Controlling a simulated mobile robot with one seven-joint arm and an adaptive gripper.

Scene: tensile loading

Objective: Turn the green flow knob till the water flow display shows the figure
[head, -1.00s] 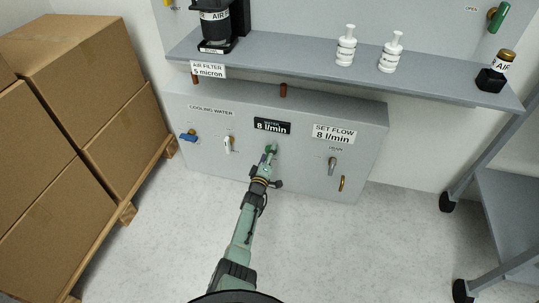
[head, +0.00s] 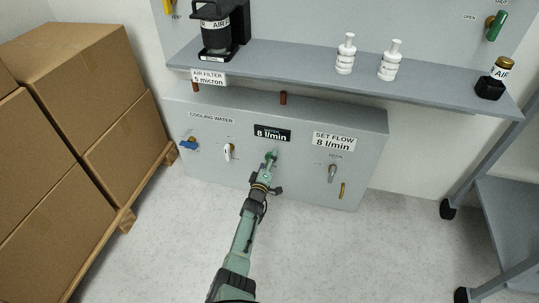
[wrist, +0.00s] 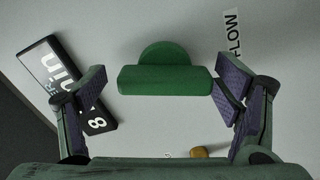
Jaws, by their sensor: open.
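The green flow knob (wrist: 165,78) shows in the wrist view, its bar level in that picture and in front of its round base. My gripper (wrist: 164,84) is open, with one finger to each side of the knob; a small gap shows at the left finger, while contact at the right is hard to tell. In the head view my gripper (head: 269,164) is at the panel below the black water flow display (head: 272,134), which reads 8 l/min. The white set flow label (head: 333,141) also reads 8 l/min.
The grey cooling water panel (head: 220,108) also bears a blue-handled valve (head: 188,145), a white-handled valve (head: 229,152) and a drain valve (head: 332,172). A shelf (head: 290,66) with bottles juts out above. Cardboard boxes (head: 75,70) stand left; floor in front is clear.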

